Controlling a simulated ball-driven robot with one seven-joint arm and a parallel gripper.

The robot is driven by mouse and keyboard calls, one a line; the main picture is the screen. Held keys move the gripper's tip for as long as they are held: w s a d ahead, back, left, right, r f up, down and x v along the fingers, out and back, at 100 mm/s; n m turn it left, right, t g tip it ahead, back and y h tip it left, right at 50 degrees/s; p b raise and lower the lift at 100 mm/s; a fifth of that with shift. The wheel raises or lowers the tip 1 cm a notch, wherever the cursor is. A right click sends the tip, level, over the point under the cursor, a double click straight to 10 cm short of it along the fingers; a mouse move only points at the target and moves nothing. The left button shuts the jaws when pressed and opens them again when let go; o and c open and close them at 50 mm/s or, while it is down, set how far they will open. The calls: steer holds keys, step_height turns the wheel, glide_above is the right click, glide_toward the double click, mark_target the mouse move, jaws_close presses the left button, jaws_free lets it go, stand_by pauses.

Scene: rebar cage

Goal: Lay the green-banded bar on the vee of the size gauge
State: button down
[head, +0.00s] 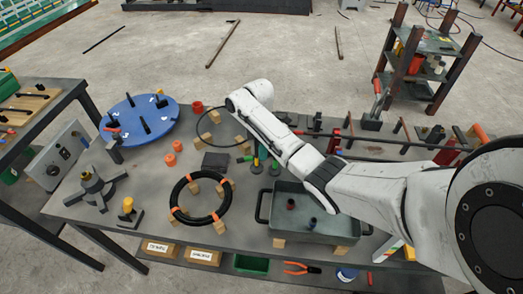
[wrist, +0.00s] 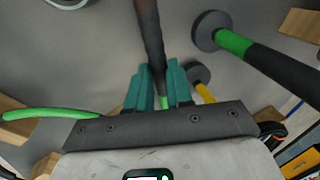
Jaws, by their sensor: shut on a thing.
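My gripper (wrist: 158,70) has its teal fingers shut on a dark bar (wrist: 150,30), which runs up and away between them in the wrist view. A little green shows on it between the fingers; most of any band is hidden. In the head view my gripper (head: 257,163) is small, at the end of my arm, low above the middle of the bench. A black rod with a green band (wrist: 234,43) and a grey disc at its end is to the right of the fingers, apart from them. I cannot pick out the vee of the size gauge for certain.
A grey tray (head: 330,230) with two small pieces stands in front of my arm. A black coil (head: 179,188) lies on wooden blocks, and a blue disc (head: 150,125) stands at the left. A yellow-banded piece (wrist: 206,93) is close right of the fingers. Several bars lie along the right.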

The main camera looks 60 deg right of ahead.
steer(key=shift+f, duration=0.1)
steer(key=c, duration=1.3)
jaws_free()
